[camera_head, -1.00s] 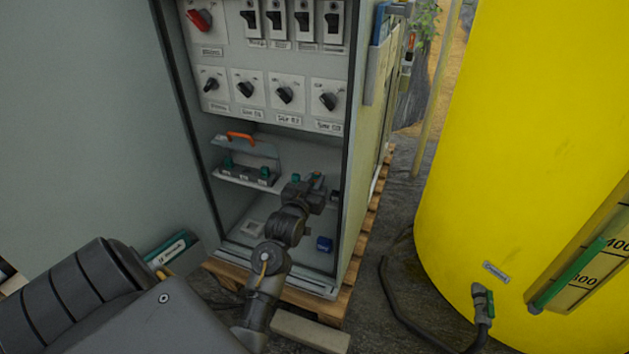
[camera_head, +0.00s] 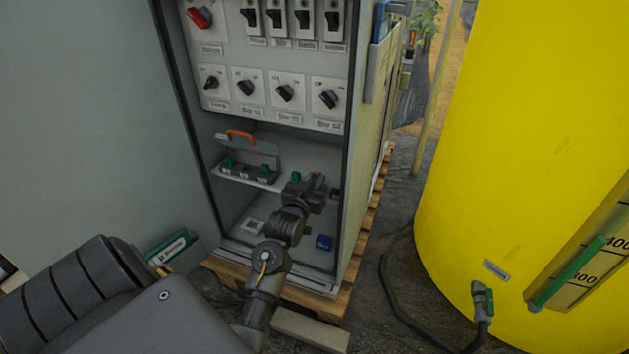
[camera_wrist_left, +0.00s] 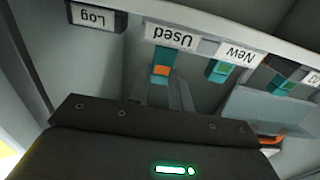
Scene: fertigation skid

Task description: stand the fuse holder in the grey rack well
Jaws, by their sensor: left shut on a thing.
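My left gripper (camera_head: 313,185) reaches into the lower bay of the grey cabinet. In the wrist view its fingers (camera_wrist_left: 165,88) are shut on a teal holder with an orange face (camera_wrist_left: 162,66), which I take for the fuse holder. It is close to the shelf edge at the "Used" label (camera_wrist_left: 172,37). I cannot tell whether it touches the shelf. In the head view the gripper partly hides it. The dark grey rack (camera_head: 246,172) with teal pieces is on the shelf to the left. Which of its wells are empty is unclear. My right gripper is not in view.
Another teal piece (camera_wrist_left: 220,68) stands by the "New" label (camera_wrist_left: 237,52). A black "Log" box (camera_wrist_left: 96,17) is beside "Used". A clear lid with an orange handle (camera_head: 241,135) stands up behind the rack. A blue block (camera_head: 324,243) lies on the cabinet floor. Switches are above.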

